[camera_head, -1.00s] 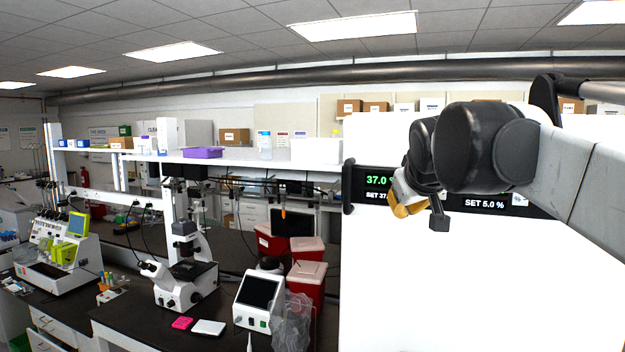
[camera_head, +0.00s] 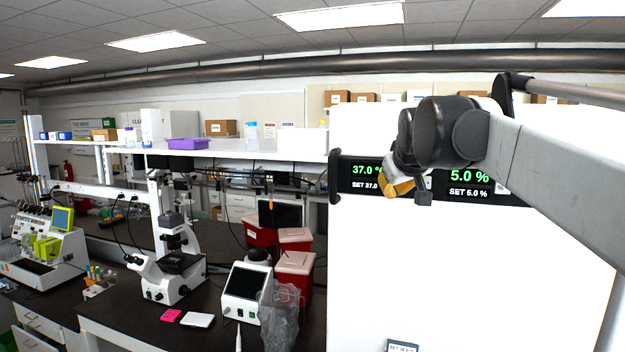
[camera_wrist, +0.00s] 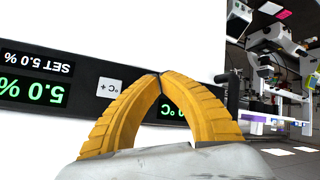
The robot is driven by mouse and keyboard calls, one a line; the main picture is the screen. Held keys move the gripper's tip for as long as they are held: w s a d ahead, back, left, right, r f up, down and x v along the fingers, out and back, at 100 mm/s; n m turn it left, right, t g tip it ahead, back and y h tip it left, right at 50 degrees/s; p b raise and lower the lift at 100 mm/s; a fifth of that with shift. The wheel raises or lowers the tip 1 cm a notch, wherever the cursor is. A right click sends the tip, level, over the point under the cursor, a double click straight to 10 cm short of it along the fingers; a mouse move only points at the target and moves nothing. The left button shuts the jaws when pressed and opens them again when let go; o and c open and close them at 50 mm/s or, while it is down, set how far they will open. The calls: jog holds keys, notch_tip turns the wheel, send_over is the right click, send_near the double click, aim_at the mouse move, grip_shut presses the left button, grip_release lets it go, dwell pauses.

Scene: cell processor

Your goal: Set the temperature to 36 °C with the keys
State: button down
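The black display panel (camera_head: 345,186) sits on the front of a large white cabinet. Its temperature display (camera_head: 366,171) reads 37.0 in green, with SET 37.0 below in white, its end covered by my gripper (camera_head: 402,188). In the wrist view the picture is upside down. There a white key marked °C and + (camera_wrist: 108,87) lies between the two displays. My gripper's yellow fingers (camera_wrist: 160,76) meet at the tips, with nothing seen between them. The tips are in front of the panel beside the + key; contact cannot be told. A minus key is not visible.
The second display (camera_head: 468,177) reads 5.0 % over SET 5.0 %, partly beneath my arm. A small label (camera_head: 402,346) shows low on the white cabinet (camera_head: 400,275). Left of it stand red bins (camera_head: 294,275), a screen device (camera_head: 245,290) and a microscope (camera_head: 175,265).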

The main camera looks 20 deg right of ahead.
jog(key=shift+w+d, duration=0.4)
jog(key=shift+w, duration=0.2)
jog(key=shift+w, duration=0.1)
dwell(1.0)
jog(key=shift+w+d, duration=0.25)
jog(key=shift+w+d+p, duration=0.2)
jog(key=shift+w+p, duration=0.05)
jog(key=shift+p, duration=0.1)
dwell(0.7)
jog(key=shift+a, duration=0.1)
jog(key=shift+s+a, duration=0.35)
jog(key=shift+s, duration=0.25)
jog(key=shift+s+a, duration=0.75)
jog(key=shift+s, duration=0.3)
jog(key=shift+s+a, duration=0.7)
jog(key=shift+s, duration=0.35)
dwell(1.5)
